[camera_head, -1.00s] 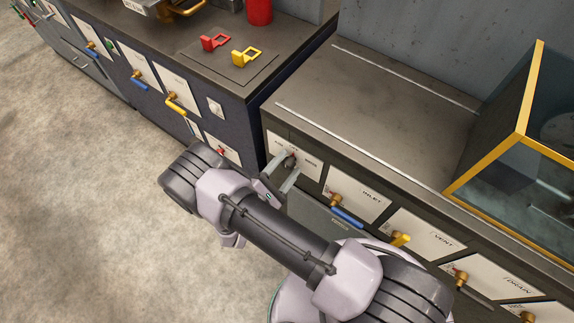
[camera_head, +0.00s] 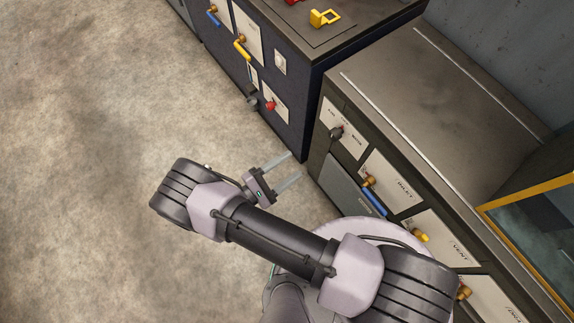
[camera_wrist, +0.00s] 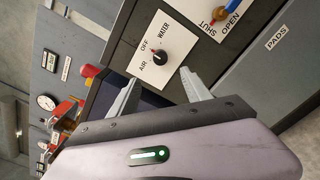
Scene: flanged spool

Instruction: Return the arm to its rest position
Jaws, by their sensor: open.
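My gripper (camera_head: 285,172) is open and empty, its two pale fingers apart in the open space in front of the cabinets. It also shows in the wrist view (camera_wrist: 160,92). A black rotary knob (camera_head: 336,132) on a white plate is on the near cabinet's front, beyond the fingertips and apart from them. In the wrist view the knob (camera_wrist: 161,57) sits among the labels OFF, AIR and WATER. My arm stretches across the lower part of the head view, bent at a joint on the left.
The near cabinet's front carries a blue-handled valve (camera_head: 372,198) and a yellow-handled valve (camera_head: 419,235). The dark cabinet (camera_head: 300,75) has a yellow bracket (camera_head: 324,18) on top. A yellow-framed glass case (camera_head: 530,215) stands at right. Bare floor (camera_head: 90,150) is clear at left.

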